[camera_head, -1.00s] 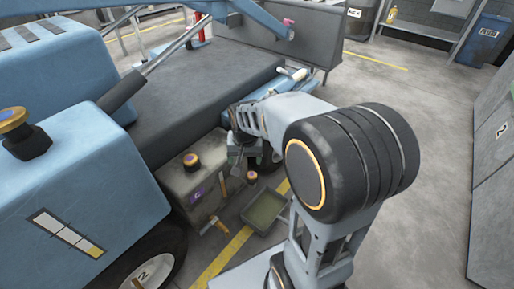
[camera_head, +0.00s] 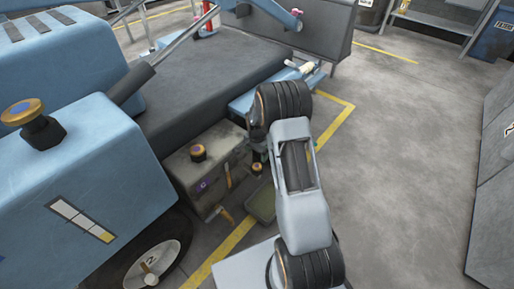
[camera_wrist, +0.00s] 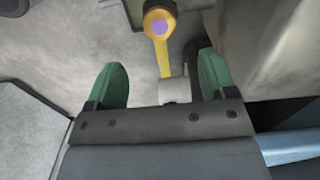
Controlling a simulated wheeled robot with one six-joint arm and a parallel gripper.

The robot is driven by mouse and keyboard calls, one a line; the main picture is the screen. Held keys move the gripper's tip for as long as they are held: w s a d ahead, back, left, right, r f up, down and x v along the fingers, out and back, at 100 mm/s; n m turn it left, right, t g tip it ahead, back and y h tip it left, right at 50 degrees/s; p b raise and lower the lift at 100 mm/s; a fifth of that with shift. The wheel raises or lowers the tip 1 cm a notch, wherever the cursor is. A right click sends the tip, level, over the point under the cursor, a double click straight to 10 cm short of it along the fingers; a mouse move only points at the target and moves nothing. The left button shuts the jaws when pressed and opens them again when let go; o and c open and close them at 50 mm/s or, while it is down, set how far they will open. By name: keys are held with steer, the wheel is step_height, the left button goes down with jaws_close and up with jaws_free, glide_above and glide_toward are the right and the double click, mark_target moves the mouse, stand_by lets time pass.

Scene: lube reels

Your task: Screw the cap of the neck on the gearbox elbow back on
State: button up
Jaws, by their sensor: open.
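My gripper (camera_wrist: 163,68) is open in the wrist view, with its two green fingers apart. A pale grey cylinder (camera_wrist: 175,91) shows low between the fingers; I cannot tell whether it touches them. A yellow cap with a purple top (camera_wrist: 159,22) is beyond the fingertips, and a yellow strip runs down from it. In the head view, the grey gearbox (camera_head: 205,172) bears a purple label and a yellow-and-purple cap (camera_head: 198,152) on top. A small dark fitting with a yellowish top (camera_head: 257,167) is right of the gearbox. My arm partly hides this area, and the elbow's open neck is not clear.
A shallow drip tray (camera_head: 262,203) lies on the floor beside the gearbox. The blue machine (camera_head: 75,165) and its wheel (camera_head: 150,268) block the left. A grey cabinet (camera_head: 492,190) stands at the far right. The floor between is mostly open.

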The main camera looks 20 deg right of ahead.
mark_target(257, 165)
step_height(257, 165, down, 9)
steer(key=b, duration=0.2)
steer(key=shift+r+b, duration=0.2)
steer(key=shift+b, duration=0.1)
steer(key=c, duration=1)
steer(key=m, duration=0.5)
steer(key=shift+c, duration=0.2)
steer(key=m, duration=0.3)
steer(key=shift+m, duration=0.3)
steer(key=shift+o, duration=0.5)
steer(key=shift+r+m, duration=0.1)
steer(key=shift+m, duration=0.3)
steer(key=o, duration=1)
steer(key=shift+o, duration=0.7)
